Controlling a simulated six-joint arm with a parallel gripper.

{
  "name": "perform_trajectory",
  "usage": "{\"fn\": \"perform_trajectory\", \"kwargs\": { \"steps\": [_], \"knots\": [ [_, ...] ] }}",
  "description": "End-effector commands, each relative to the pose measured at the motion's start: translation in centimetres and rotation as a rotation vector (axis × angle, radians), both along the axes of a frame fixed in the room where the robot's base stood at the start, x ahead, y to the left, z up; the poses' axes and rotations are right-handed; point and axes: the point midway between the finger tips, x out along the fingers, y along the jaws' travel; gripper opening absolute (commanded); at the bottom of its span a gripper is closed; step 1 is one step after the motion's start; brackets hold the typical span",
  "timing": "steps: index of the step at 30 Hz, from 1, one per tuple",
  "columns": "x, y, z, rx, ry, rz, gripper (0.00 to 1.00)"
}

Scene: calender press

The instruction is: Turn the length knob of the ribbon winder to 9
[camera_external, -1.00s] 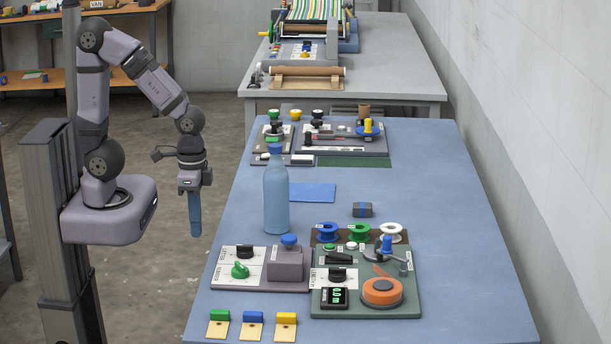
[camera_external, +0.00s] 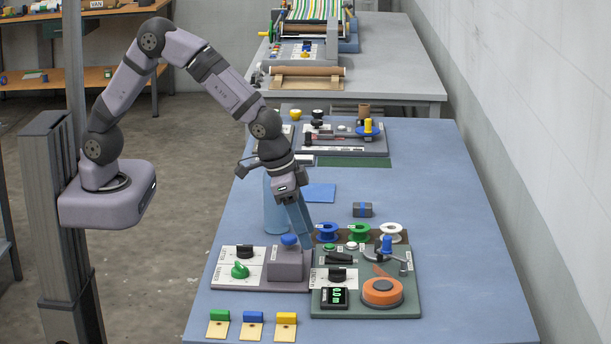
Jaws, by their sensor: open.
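A dark green panel (camera_external: 405,300) at the front right carries an orange reel (camera_external: 382,291), a small lit display (camera_external: 335,297) and a black knob (camera_external: 337,275). A grey unit (camera_external: 230,285) to its left has a black knob (camera_external: 245,252) above a green knob (camera_external: 240,270) on white plates. The labels are too small to read, so I cannot tell which knob sets the length. My gripper (camera_external: 301,228) is open and empty, pointing down at a tilt. Its fingers appear above the blue-topped grey block (camera_external: 286,263); contact cannot be judged.
A blue bottle (camera_external: 274,212) stands behind my gripper, partly hidden. Blue, green and white spools (camera_external: 359,232) line the back of the green panel. Several colored blocks on tan cards (camera_external: 252,326) lie at the front edge. The table's right side (camera_external: 460,230) is clear.

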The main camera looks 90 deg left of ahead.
Motion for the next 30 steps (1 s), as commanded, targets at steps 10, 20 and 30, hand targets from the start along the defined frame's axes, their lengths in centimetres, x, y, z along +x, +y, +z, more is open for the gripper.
{"fn": "perform_trajectory", "kwargs": {
  "steps": [10,20,30],
  "knots": [
    [3.9,-2.4,-0.2,-0.025,-0.066,0.000,0.49],
    [4.4,-2.3,-1.7,-0.024,-0.061,0.000,0.49],
    [5.9,-2.3,-5.1,-0.025,-0.062,0.001,0.49]
  ]
}}
